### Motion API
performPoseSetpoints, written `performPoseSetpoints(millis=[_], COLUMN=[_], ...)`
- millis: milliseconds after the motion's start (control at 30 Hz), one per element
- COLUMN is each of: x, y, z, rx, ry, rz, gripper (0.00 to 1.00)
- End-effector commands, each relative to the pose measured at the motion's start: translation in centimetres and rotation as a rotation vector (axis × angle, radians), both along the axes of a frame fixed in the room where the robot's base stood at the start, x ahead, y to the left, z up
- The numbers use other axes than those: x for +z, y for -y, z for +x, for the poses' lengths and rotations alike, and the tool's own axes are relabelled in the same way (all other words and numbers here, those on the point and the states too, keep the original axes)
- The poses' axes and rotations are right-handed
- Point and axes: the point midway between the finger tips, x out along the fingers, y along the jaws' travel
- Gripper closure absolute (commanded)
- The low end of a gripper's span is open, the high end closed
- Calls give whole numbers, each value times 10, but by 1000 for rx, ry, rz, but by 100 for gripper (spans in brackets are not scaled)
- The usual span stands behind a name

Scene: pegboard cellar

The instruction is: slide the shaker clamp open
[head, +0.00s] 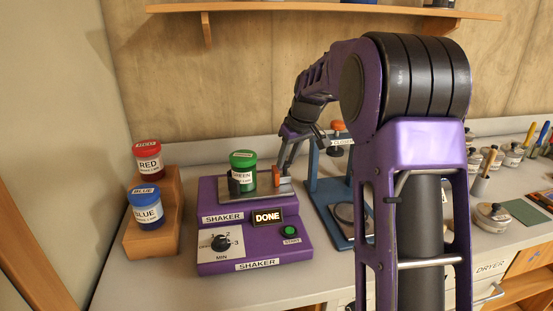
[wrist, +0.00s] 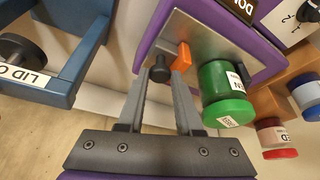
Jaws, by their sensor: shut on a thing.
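The purple shaker (head: 258,246) stands on the bench, its display reading DONE. A green jar (head: 243,172) stands upright on its metal plate, and it also shows in the wrist view (wrist: 220,85). The shaker clamp has an orange block (head: 277,177), right of the jar in the head view. In the wrist view the orange block (wrist: 181,57) sits beside a black knob (wrist: 159,70). My gripper (head: 283,160) reaches down to the clamp, and its fingers (wrist: 161,84) are closed around the knob. A narrow gap shows between the orange block and the jar in the wrist view.
A blue lid closer (head: 325,200) stands close right of the shaker. Red (head: 148,160) and blue (head: 146,210) jars sit on a wooden stepped stand (head: 168,236) at left. Metal tins (head: 494,216) and tools lie at right. A wooden shelf (head: 270,7) hangs above.

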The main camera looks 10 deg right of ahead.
Motion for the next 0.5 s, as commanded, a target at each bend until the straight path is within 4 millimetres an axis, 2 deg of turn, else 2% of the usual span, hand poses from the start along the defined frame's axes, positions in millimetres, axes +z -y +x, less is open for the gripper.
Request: performPoseSetpoints(millis=[167,200,267,500], x=[1,1,1,0], y=[-1,-2,-2,-2], z=[0,0,0,0], rx=[0,1,1,1], ry=[2,3,2,2], rz=[1,1,0,1], gripper=[100,62,54,54])
